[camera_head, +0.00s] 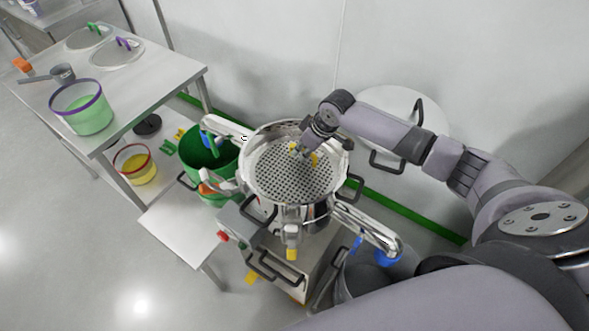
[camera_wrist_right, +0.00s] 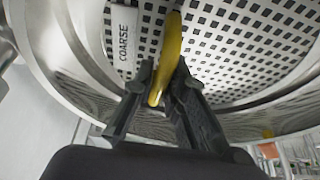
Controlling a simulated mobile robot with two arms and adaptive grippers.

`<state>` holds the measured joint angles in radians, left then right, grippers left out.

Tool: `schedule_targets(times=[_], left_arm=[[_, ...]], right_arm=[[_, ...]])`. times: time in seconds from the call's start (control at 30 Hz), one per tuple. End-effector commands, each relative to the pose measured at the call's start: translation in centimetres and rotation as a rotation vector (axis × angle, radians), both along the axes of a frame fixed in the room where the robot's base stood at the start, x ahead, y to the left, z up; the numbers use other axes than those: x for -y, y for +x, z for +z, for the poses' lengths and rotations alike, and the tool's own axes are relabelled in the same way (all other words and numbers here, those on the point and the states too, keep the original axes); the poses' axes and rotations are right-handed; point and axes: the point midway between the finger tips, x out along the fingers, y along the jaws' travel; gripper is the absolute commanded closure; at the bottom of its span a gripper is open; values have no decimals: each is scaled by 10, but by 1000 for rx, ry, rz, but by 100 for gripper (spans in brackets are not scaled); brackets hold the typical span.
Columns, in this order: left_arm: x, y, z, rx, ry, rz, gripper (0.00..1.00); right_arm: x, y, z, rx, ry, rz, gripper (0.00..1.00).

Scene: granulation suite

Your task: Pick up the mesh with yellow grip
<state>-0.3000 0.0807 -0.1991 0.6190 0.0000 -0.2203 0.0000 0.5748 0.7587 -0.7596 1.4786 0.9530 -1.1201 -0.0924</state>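The mesh (camera_head: 283,181) is a round perforated steel plate inside the steel bowl of the machine in the head view. Its yellow grip (camera_head: 314,158) stands near the mesh's far side, partly hidden by my right gripper (camera_head: 304,147). In the right wrist view the mesh (camera_wrist_right: 235,40) bears a "COARSE" label, and the curved yellow grip (camera_wrist_right: 170,50) lies between the two black fingers of my right gripper (camera_wrist_right: 164,80). The fingers are close against the grip on both sides and look shut on it. I cannot tell whether the mesh is raised. My left gripper is not in view.
The bowl's steel rim (camera_head: 255,137) surrounds the mesh closely. A steel table (camera_head: 150,85) at left holds a purple-rimmed container (camera_head: 83,112) and lids. A green bin (camera_head: 205,165) stands left of the machine. A round lid (camera_head: 385,105) is by the wall behind my right arm.

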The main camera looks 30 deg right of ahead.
Motion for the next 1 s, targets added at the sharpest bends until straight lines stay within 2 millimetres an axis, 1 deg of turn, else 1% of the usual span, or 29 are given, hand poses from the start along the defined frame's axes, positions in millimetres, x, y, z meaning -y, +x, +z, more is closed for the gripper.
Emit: schedule_targets(times=[0.03,0.17,0.8,0.93,1.0], left_arm=[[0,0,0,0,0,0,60],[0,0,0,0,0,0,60],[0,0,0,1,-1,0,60],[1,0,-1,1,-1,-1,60],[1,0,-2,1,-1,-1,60]], right_arm=[[0,0,0,0,0,0,92],[0,0,0,0,0,0,100],[0,1,2,2,0,0,100],[0,1,7,3,2,0,100],[0,1,12,4,2,1,100]])
